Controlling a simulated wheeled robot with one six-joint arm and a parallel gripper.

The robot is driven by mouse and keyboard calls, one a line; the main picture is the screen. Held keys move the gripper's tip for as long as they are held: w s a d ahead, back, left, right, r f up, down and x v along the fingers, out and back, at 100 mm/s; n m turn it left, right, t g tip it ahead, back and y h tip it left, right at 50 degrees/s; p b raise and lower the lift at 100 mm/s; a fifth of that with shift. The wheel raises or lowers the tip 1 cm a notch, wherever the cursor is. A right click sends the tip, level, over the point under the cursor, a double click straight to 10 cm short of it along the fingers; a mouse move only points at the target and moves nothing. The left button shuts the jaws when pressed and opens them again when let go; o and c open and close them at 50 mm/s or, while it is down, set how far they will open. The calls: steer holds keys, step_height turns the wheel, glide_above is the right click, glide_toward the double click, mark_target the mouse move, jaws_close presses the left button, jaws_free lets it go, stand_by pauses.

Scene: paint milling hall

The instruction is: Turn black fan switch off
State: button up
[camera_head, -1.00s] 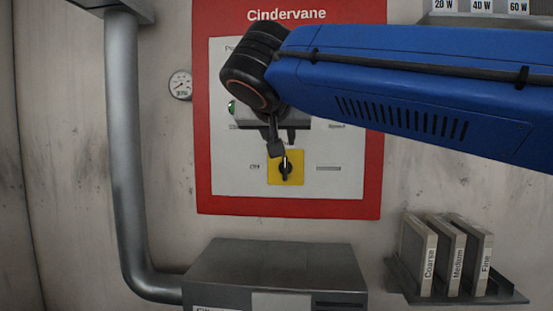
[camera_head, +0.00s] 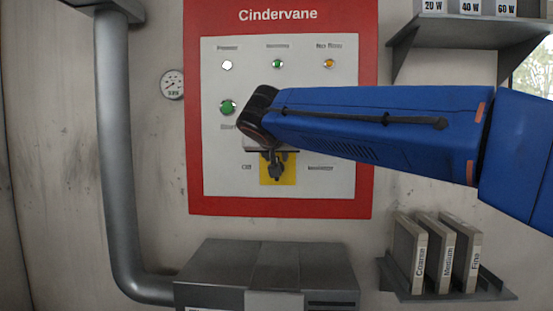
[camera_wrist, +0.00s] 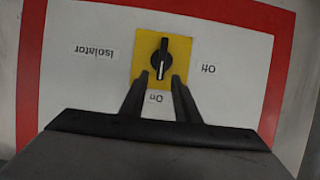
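The black fan switch (camera_wrist: 161,58) is a knob on a yellow square plate (camera_wrist: 180,45), seen upside down in the wrist view. Its white line points down in that view, toward the "On" label (camera_wrist: 155,98). The "Off" label (camera_wrist: 208,68) is to the right. My gripper (camera_wrist: 157,82) is open, with its two fingers apart and tips just short of the knob on the "On" side. Nothing is between the fingers. In the head view my gripper (camera_head: 277,170) is in front of the yellow plate (camera_head: 291,180) and mostly hides the knob.
The red-framed Cindervane panel (camera_head: 198,180) also has a green button (camera_head: 228,107) left of my arm and small lamps above. A grey cabinet (camera_head: 265,265) stands below. A shelf with grey slabs (camera_head: 438,255) is at lower right, a pipe (camera_head: 115,150) at left.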

steer(key=shift+x, duration=1.3)
jaws_close()
steer(key=shift+a, duration=0.15)
steer(key=shift+a+f+n+t+h, duration=0.55)
steer(key=shift+n+h, duration=0.6)
steer(key=shift+n, duration=1.1)
steer(key=shift+a+f+n+t+h, duration=0.5)
steer(key=shift+n+h, duration=0.7)
steer(key=shift+n, duration=1)
steer(key=shift+a+f+n+t+h, duration=0.35)
steer(key=shift+a+f+n+h, duration=0.6)
steer(key=shift+n, duration=1.3)
steer(key=shift+d+r, duration=0.1)
steer(key=shift+d, duration=0.2)
